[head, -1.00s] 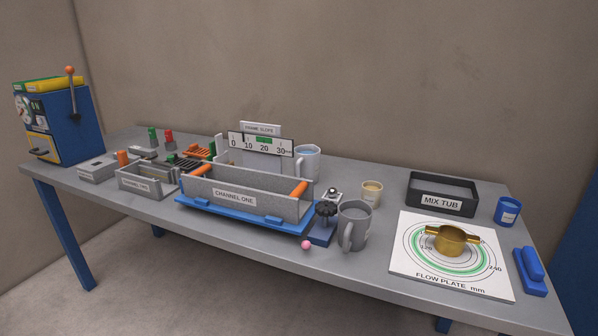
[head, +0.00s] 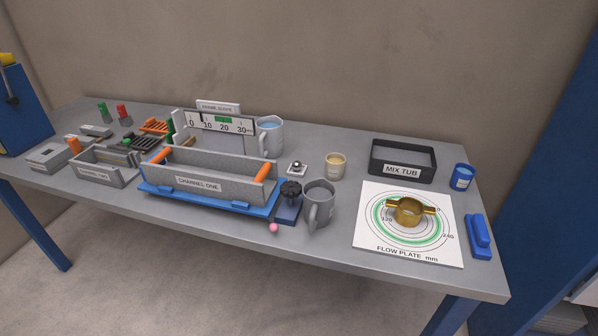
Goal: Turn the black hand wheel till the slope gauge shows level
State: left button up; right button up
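The black hand wheel (head: 291,189) stands on a small blue block at the right front corner of the blue frame (head: 205,202). The frame carries the grey trough labelled CHANNEL ONE (head: 226,189), with orange bars across its ends. The slope gauge (head: 221,124) stands behind the trough, marked 0, 10, 20, 30. Its green band sits around 20, and a dark pointer mark shows left of the band, between 0 and 10. Neither of my grippers is in the head view.
A grey mug (head: 319,203) stands close to the right of the wheel, and a pink ball (head: 274,228) is in front of it.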

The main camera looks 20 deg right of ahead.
aim_at(290, 189)
jog(key=i+z, duration=0.4)
jog(key=i, duration=0.5)
jog(key=l, duration=0.05)
